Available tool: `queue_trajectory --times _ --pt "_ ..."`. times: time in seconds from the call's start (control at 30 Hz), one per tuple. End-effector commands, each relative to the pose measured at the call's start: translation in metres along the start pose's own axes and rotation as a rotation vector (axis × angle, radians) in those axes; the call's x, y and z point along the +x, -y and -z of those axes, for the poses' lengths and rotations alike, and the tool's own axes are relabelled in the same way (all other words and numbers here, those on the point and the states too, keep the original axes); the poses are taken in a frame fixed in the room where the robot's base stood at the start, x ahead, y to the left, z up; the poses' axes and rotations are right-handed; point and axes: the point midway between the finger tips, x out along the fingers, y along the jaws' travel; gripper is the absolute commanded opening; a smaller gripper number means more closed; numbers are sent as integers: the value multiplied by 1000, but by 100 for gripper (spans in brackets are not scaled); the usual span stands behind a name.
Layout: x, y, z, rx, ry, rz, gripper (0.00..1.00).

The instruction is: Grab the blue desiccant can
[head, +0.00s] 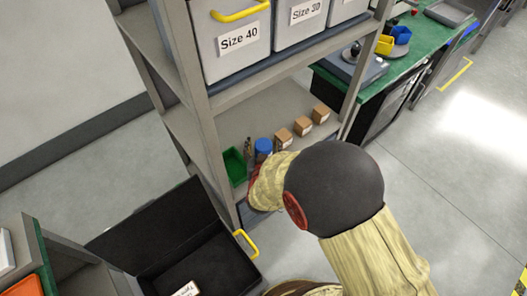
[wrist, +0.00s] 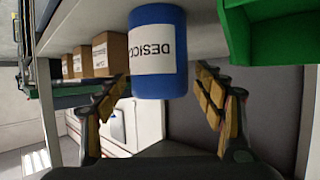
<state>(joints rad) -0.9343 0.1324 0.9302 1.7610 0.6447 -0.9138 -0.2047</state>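The blue desiccant can (head: 263,147) stands on the rack's lower shelf, between a green bin and a row of brown boxes. In the wrist view the can (wrist: 157,52) appears upside down, with a white label whose visible letters read "DESICC". My gripper (wrist: 160,100) is open. Its two padded fingers lie on either side of the can, with gaps visible on both sides. I cannot tell how deep the can sits between them. In the head view my arm hides most of the gripper and the lower part of the can.
A green bin (head: 235,167) is close beside the can on the left. Small brown boxes (head: 302,126) stand to its right on the shelf (head: 240,122). Grey bins (head: 229,42) fill the shelf above. An open black case (head: 160,235) lies below at left.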

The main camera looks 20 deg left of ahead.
Motion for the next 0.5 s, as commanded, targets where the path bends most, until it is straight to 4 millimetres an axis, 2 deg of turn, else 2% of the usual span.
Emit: queue_trajectory --times 0.5 --pt "0 0 0 0 0 0 38"
